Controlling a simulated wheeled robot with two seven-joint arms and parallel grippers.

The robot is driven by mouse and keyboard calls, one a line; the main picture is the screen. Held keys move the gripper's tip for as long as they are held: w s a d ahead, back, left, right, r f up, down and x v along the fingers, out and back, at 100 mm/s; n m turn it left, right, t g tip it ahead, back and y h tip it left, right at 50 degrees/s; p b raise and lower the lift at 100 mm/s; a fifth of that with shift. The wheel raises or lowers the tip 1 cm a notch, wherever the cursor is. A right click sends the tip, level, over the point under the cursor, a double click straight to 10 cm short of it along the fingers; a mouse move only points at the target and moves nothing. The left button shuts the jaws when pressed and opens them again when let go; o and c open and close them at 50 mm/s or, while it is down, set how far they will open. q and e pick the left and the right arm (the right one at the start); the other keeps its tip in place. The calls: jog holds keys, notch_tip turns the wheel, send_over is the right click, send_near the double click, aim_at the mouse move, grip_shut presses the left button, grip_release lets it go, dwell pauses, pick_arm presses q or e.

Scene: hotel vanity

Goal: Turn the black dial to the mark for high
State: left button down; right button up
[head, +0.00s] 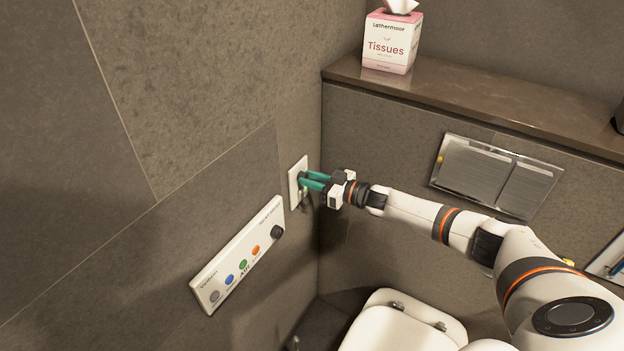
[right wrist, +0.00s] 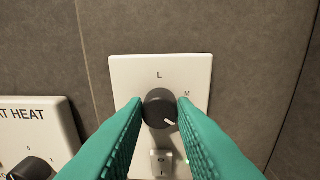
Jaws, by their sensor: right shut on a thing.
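A round black dial (right wrist: 160,108) sits on a white wall plate (right wrist: 119,75). The plate also shows in the head view (head: 293,188). In the right wrist view the letter L is above the dial and M is at its upper right. A short white pointer line on the dial points to the lower right. I cannot see a mark for high. My right gripper (head: 306,181), with green fingers, is shut on the dial, one finger at each side; its fingers also show in the right wrist view (right wrist: 159,108). My left gripper is not in view.
A white panel (head: 238,258) with coloured buttons and a black knob (head: 277,232) is beside the plate on the same wall. A white fitting (right wrist: 162,160) is below the dial. A tissue box (head: 392,40) stands on a ledge (head: 470,95), above a metal flush plate (head: 490,175) and a toilet (head: 400,328).

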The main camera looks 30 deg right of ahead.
jog(key=shift+f+m, duration=0.1)
jog(key=shift+m, duration=1.2)
jog(key=o, duration=1)
jog(key=shift+s+d, duration=0.1)
jog(key=b+v, duration=0.2)
jog(key=v, duration=0.9)
jog(key=shift+s+d, duration=0.3)
jog(key=shift+f, duration=0.1)
